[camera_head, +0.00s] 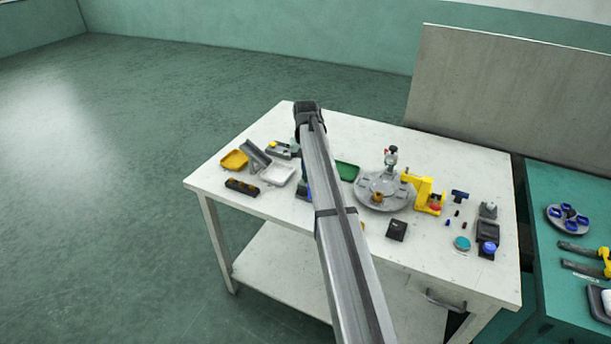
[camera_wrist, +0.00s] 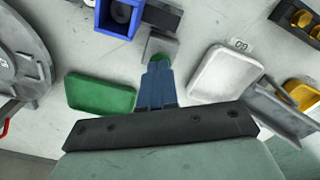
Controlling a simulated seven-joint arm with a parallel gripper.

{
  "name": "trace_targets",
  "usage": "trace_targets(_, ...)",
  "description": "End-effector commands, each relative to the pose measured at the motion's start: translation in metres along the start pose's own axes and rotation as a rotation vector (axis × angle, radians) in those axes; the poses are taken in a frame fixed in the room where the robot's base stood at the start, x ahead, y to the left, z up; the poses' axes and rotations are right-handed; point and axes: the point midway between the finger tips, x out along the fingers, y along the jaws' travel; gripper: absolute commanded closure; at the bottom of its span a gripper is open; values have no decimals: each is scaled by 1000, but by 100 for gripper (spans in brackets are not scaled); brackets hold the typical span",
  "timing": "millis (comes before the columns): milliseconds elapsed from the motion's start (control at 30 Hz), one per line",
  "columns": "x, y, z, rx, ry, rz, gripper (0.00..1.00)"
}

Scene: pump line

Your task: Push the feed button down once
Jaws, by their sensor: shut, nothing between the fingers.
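My gripper (camera_wrist: 158,78) points down in the wrist view, its blue fingers together with nothing between them. Just past the fingertips is a green round cap (camera_wrist: 160,60) on a small grey box (camera_wrist: 160,44), partly covered by the fingers. It looks like a button, but no label on it can be read, and I cannot tell whether the tips touch it. In the head view my arm hides the fingertips and most of this spot.
A green tray (camera_wrist: 100,95) and a white tray (camera_wrist: 222,74) flank the fingers. A blue open box (camera_wrist: 118,18) stands close by. A grey tilted plate (camera_wrist: 278,106) is beside the white tray. The round grey turntable (camera_head: 384,191) and yellow press (camera_head: 424,192) stand to the right.

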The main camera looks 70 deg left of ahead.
Motion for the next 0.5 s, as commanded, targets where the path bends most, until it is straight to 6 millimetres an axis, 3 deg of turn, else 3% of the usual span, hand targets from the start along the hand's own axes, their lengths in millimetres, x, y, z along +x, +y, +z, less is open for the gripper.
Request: trace_targets(500,-26,0,0,0,1,0,100)
